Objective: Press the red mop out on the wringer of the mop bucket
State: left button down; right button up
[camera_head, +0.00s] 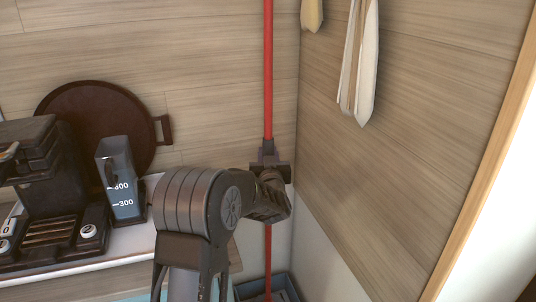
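A red pole, the red mop's handle (268,75), stands upright near the corner of the room. It continues below the gripper and runs down to a dark grey-blue container at the bottom edge, which looks like the mop bucket (288,284). The mop head and the wringer cannot be made out. My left arm comes up from the bottom, left of the middle, and bends right to the handle. My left gripper (268,160) appears shut around the handle; its wrist hides part of the grip. My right gripper is not in view.
A counter at the left holds a black coffee machine (45,180), a grey measuring jug (121,180) and a large dark round pan (95,105) against the wall. White and yellow cloths (359,60) hang on the right wall. A wooden edge runs down the far right.

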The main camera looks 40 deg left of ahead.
pick_arm(q)
jog(key=shift+f+p, duration=0.35)
dwell(0.6)
jog(key=shift+r, duration=0.3)
jog(key=shift+r+p, duration=0.35)
jog(key=shift+r, duration=0.3)
notch_tip(320, 180, up, 14)
jog(key=p, duration=1)
jog(key=shift+r, duration=0.15)
jog(key=shift+p, duration=0.3)
